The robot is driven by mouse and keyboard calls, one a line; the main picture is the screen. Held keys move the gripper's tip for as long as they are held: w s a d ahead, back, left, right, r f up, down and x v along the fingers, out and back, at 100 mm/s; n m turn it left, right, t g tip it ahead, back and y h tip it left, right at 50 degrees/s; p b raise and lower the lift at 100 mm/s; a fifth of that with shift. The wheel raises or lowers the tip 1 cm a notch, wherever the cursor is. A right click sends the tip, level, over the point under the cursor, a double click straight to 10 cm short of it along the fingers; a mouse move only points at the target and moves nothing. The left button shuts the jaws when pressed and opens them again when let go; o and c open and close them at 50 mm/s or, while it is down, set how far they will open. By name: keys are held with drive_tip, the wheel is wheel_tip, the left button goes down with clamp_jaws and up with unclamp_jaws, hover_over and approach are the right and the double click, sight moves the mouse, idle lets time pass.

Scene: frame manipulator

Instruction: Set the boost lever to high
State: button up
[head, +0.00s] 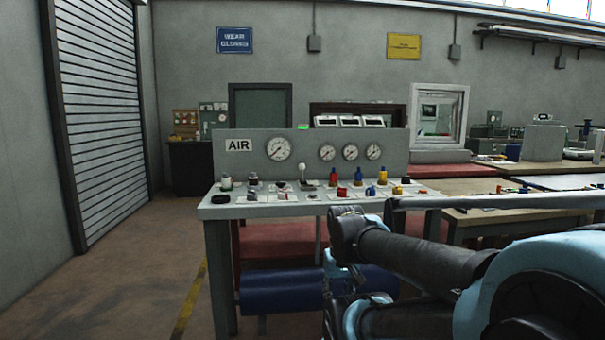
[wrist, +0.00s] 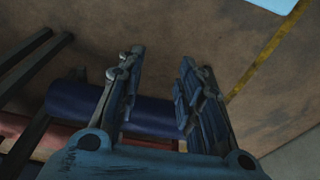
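A lever with a pale ball knob (head: 302,168) stands upright near the middle of the air bench (head: 215,211), in front of the gauge panel. Its label is too small to read, so I cannot confirm that it is the boost lever or tell its setting. My gripper (wrist: 158,65) is open and empty in the wrist view, its two fingers well apart. It hangs above the floor and the blue tank, away from the lever. In the head view my arm comes in from the right in front of the bench. The lever does not show in the wrist view.
A gauge panel (head: 225,165) rises behind. A blue tank (head: 275,293) lies below. The floor (head: 130,270) at left is clear.

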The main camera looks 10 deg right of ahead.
drive_tip(key=o, duration=0.3)
drive_tip(key=shift+s+r, duration=0.15)
wheel_tip(320, 180, up, 36)
drive_tip(key=n+t+y, duration=0.2)
hover_over(303, 168)
drive_tip(key=s+d, duration=0.3)
drive_tip(key=s, duration=0.3)
drive_tip(key=shift+m, duration=0.3)
drive_tip(key=x, duration=1.6)
drive_tip(key=shift+w+a+f, duration=0.15)
drive_tip(key=shift+w+f, duration=0.15)
